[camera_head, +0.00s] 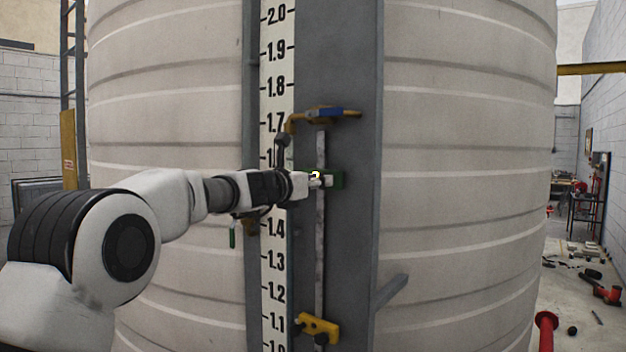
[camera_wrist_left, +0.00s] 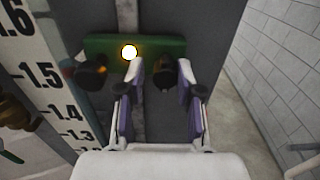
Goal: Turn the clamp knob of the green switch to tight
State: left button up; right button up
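The green switch (camera_head: 338,180) is a green block on the vertical rail of the grey post. In the left wrist view it is a green bar (camera_wrist_left: 107,44) across the rail. A dark knob (camera_wrist_left: 163,74) sticks out at its right end and another dark knob (camera_wrist_left: 90,75) at its left end. I cannot tell their tightness. My left gripper (camera_head: 318,180) is at the switch and hides part of it. In the left wrist view its fingers (camera_wrist_left: 161,80) are apart, one on each side of the right knob; contact is unclear. My right gripper is not in view.
A large pale tank (camera_head: 460,150) stands behind the grey post (camera_head: 352,235). A number scale (camera_head: 273,265) runs along it. A yellow bracket with a blue part (camera_head: 330,113) is above the switch, and a yellow clamp (camera_head: 318,328) is below.

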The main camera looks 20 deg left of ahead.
pick_arm(q)
jog(key=shift+w+d+f, duration=0.1)
jog(key=shift+d, duration=0.05)
grip_shut()
jog(key=shift+d, duration=0.15)
